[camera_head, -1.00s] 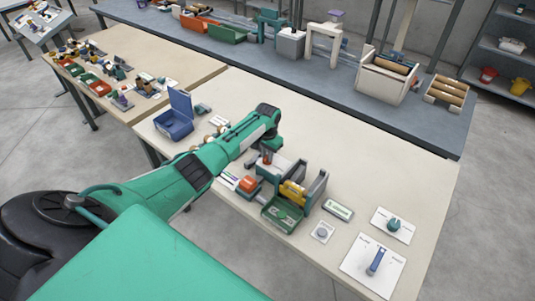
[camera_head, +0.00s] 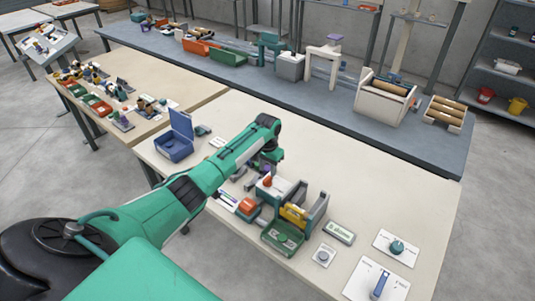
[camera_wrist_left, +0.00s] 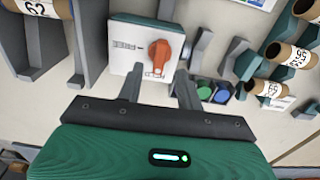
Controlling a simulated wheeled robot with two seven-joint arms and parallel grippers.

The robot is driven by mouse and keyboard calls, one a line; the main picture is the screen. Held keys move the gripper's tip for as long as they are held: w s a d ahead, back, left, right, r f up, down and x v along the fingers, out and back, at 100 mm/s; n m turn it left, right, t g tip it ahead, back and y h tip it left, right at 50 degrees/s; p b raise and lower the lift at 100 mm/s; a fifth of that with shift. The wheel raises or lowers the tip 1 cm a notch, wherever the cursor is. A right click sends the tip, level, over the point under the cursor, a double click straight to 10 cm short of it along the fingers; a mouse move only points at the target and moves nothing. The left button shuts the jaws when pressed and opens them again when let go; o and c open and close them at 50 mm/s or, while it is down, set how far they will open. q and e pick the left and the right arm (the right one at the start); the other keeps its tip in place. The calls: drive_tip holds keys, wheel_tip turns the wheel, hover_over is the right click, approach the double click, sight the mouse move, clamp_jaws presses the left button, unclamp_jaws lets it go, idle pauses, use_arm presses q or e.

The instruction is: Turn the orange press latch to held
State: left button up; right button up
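The orange latch (camera_wrist_left: 159,54) is a knob on the white face of the press box, in the upper middle of the left wrist view. In the head view, the orange-red part (camera_head: 267,181) shows on top of the white-and-teal press (camera_head: 275,189). My left gripper (camera_wrist_left: 158,80) is open. Its two grey fingers point toward the latch, with the knob ahead of and between the fingertips, and nothing held. In the head view my left gripper (camera_head: 265,166) is mostly hidden under the wrist, just behind the press. My right gripper is not in view.
A holder with a yellow roll (camera_head: 296,215) and a green tray (camera_head: 282,237) stand close by the press. Cardboard tubes (camera_wrist_left: 289,54) in dark holders lie right of it in the wrist view. A blue open box (camera_head: 175,145) stands left. The table's back right is clear.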

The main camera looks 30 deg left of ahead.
sight(268, 178)
use_arm(q)
wheel_tip(268, 178, up, 10)
drive_tip(key=b, duration=0.2)
drive_tip(key=shift+f, duration=0.25)
drive_tip(key=shift+f, duration=0.1)
